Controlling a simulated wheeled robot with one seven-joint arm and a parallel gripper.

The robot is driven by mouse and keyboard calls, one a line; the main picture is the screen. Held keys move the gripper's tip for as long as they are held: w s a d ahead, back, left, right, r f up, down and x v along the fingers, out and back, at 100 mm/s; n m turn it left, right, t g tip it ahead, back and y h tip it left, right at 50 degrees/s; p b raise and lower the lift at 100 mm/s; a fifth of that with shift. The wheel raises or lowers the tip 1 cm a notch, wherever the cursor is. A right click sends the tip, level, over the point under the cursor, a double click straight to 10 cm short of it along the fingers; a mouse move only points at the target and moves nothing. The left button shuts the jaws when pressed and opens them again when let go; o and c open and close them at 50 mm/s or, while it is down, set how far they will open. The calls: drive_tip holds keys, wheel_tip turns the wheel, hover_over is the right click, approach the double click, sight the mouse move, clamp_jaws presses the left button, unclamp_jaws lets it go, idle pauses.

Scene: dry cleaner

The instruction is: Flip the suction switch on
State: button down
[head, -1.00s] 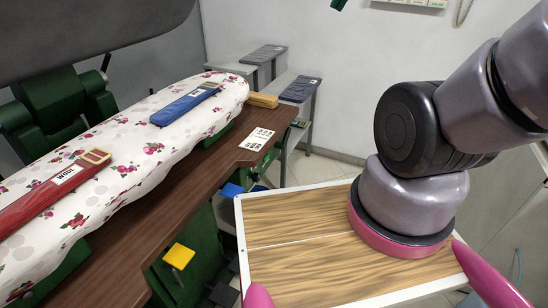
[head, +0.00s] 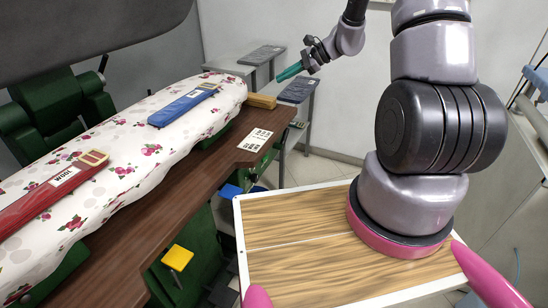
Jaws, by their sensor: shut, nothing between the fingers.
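My gripper (head: 291,71) has teal fingers and shows at the upper middle of the head view. Its fingers are together and empty, pointing left and slightly down toward the far end of the flowered ironing board. It appears above or in front of the grey stands, apart from the board in the picture. I cannot pick out a suction switch. A white card with dark printed marks (head: 255,139) lies on the brown wooden edge (head: 187,190) of the board's table. A yellow pedal (head: 178,257) and a blue pedal (head: 231,191) are low on the green machine.
The flowered board (head: 120,150) holds a red WOOL strap (head: 40,203) and a blue strap (head: 183,107). A wooden-backed brush (head: 262,101) is at its far end. A dark upper press plate (head: 90,35) overhangs on the left. Grey stands (head: 262,55) are behind.

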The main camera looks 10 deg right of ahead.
sight(265, 159)
drive_tip(key=d+f+m+t, duration=0.1)
drive_tip(key=d+f+m, duration=0.1)
drive_tip(key=f, duration=1)
drive_tip(key=d+f+m+t+h, duration=0.1)
drive_tip(key=f+m, duration=0.4)
drive_tip(key=f, duration=0.7)
drive_tip(key=d+f+m+t+h, duration=0.1)
drive_tip(key=d+f+m, duration=0.3)
drive_tip(key=f, duration=0.8)
drive_tip(key=shift+w+d+f+t, duration=0.2)
drive_tip(key=shift+w+f+t, duration=0.05)
drive_tip(key=shift+t, duration=0.55)
drive_tip(key=r+x, duration=0.1)
drive_tip(key=x, duration=1.2)
drive_tip(key=shift+w+a+r, duration=0.25)
drive_tip(key=shift+w+a, duration=0.2)
drive_tip(key=shift+w, duration=0.1)
